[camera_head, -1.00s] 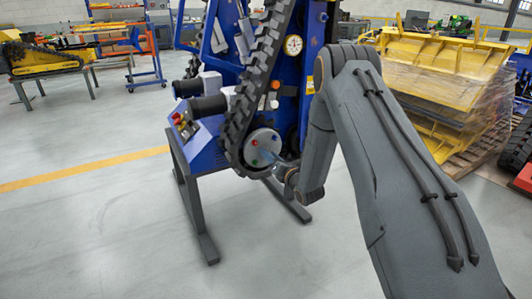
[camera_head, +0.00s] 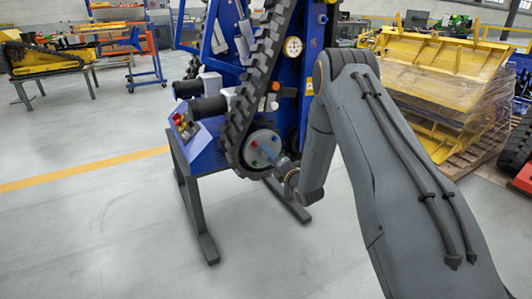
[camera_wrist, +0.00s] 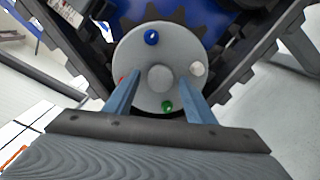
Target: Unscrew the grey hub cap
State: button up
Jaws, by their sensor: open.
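The grey round hub (camera_head: 262,146) sits at the bottom of the black track on the blue carrier. In the wrist view its face (camera_wrist: 150,98) carries a blue cap (camera_wrist: 152,37) at top, a light grey cap (camera_wrist: 197,69) at right, a green cap (camera_wrist: 167,106) at bottom and a partly hidden red cap (camera_wrist: 121,79) at left. A plain grey boss (camera_wrist: 160,79) is in the centre. My gripper (camera_wrist: 160,80) is open and empty, its blue fingers in front of the hub, either side of the boss in the picture. Contact cannot be told.
The black track (camera_head: 258,72) runs up from the hub on the blue carrier, which stands on a dark stand (camera_head: 190,205). A control box with coloured buttons (camera_head: 185,125) is to the left. A wrapped yellow load (camera_head: 430,85) is at right. The floor in front is clear.

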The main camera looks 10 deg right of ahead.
jog(key=m+p, duration=0.2)
jog(key=m, duration=2)
jog(key=shift+m+p, duration=0.35)
jog(key=shift+m, duration=0.05)
jog(key=c, duration=0.8)
jog(key=n, duration=0.9)
jog(key=shift+n+p, duration=0.4)
jog(key=shift+c, duration=0.2)
